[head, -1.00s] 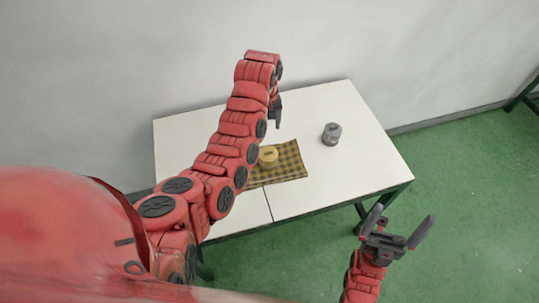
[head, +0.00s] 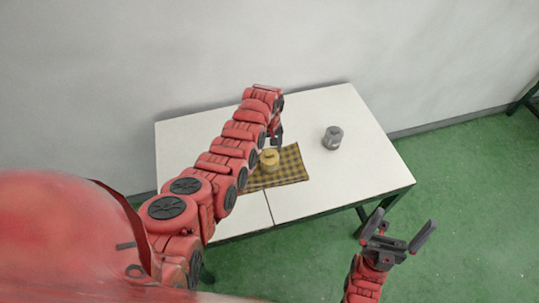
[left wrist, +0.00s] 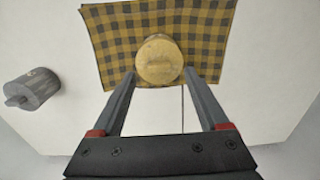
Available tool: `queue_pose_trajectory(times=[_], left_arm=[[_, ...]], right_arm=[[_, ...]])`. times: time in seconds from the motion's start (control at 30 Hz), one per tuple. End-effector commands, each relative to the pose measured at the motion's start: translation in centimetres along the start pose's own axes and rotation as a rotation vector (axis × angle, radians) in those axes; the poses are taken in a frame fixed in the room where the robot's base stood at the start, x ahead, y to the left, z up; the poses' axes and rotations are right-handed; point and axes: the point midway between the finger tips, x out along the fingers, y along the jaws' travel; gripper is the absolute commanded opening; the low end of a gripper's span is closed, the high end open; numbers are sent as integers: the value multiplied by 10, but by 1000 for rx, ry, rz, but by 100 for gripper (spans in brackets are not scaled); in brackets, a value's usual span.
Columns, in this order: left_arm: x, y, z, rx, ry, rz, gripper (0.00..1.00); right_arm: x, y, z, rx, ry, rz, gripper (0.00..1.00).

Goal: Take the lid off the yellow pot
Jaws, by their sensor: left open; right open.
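The yellow pot (head: 269,160) stands on a yellow and black checked cloth (head: 291,168) on the white table. In the left wrist view the pot (left wrist: 159,61) shows from above with a round yellow top, at the far end of my gripper's fingers. My left gripper (head: 277,137) is open just above and behind the pot. In the left wrist view its two fingers (left wrist: 160,76) are apart, one on each side of the pot's near edge, and hold nothing. My right gripper (head: 398,231) is open and empty, off the table's front right side.
A grey lidded pot (head: 332,137) stands on the table to the right of the cloth; it lies at the left in the left wrist view (left wrist: 31,90). The right part of the white table (head: 365,165) is clear. A wall rises behind the table.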

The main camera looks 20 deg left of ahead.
Motion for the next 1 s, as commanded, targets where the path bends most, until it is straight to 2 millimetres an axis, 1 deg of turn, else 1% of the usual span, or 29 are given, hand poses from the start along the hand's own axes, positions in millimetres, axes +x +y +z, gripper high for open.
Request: queue_pose_trajectory(times=[0.13, 0.2, 0.4, 0.73, 0.77, 0.9, 0.97, 1.0], left_arm=[[7, 0, 0, 0, -2, -2, 78], [17, 1, -1, 1, -1, -2, 78], [30, 1, 0, 1, -2, -1, 78], [31, 1, 0, -1, 0, 1, 78], [31, 1, 0, -1, 0, 1, 74], [31, 1, 0, -1, 0, 1, 49], [31, 1, 0, -1, 0, 1, 38], [31, 1, 0, -1, 0, 1, 31]], right_arm=[[5, 0, -1, 0, 0, 0, 100], [0, 0, 0, 0, 0, 0, 100], [-4, 0, 1, 0, 0, 0, 100], [-4, 0, 1, 0, 0, 0, 100], [-4, 0, 1, 0, 0, 0, 100], [-4, 0, 1, 0, 0, 0, 100], [-4, 0, 1, 0, 0, 0, 100], [-4, 0, 1, 0, 0, 0, 100]])
